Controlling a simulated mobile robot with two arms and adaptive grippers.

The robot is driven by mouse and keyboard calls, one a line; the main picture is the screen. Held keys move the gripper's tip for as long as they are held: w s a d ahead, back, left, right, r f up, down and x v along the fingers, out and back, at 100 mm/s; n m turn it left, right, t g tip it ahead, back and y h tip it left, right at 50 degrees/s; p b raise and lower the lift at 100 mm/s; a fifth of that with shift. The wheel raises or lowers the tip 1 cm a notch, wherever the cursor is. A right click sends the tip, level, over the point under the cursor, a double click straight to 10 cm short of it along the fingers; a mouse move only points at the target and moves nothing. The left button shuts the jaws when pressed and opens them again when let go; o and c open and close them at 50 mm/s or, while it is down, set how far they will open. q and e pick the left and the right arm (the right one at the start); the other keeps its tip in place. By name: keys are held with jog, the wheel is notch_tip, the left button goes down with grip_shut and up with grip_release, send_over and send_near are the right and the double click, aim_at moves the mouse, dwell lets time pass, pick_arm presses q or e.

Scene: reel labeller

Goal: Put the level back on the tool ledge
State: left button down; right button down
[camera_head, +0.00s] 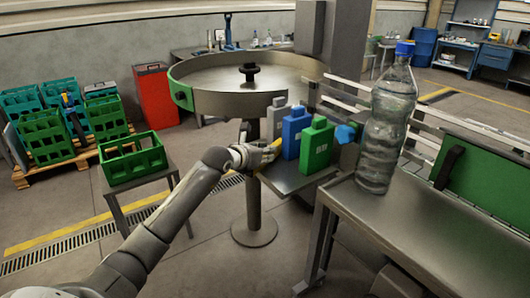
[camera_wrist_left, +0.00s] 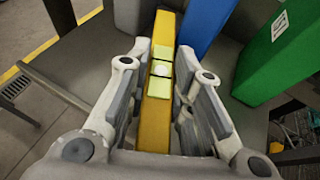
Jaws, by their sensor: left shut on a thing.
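The yellow level (camera_wrist_left: 154,125) with pale vials lies lengthwise between the fingers of my left gripper (camera_wrist_left: 166,72) in the left wrist view. My left gripper is shut on it. In the head view my left gripper (camera_head: 250,156) is over the left end of a grey metal ledge (camera_head: 292,181), and a bit of the yellow level (camera_head: 276,144) shows beside its fingers. The level's far end is near the containers. I cannot tell whether it touches the ledge. My right gripper is not in view.
Grey (camera_head: 277,118), blue (camera_head: 296,132) and green (camera_head: 317,145) containers stand on the ledge, close to my left gripper. A round metal table (camera_head: 235,104) is behind. A large water bottle (camera_head: 386,125) stands on the right bench (camera_head: 420,215). A green crate (camera_head: 132,160) sits on a stand at left.

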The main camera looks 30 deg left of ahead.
pick_arm(q)
jog(key=c, duration=1.3)
grip_release()
jog(key=shift+s, duration=0.25)
jog(key=shift+b+v, duration=1.35)
jog(key=shift+v, duration=4.45)
jog(key=shift+w+r, duration=0.1)
jog(key=shift+r, duration=0.05)
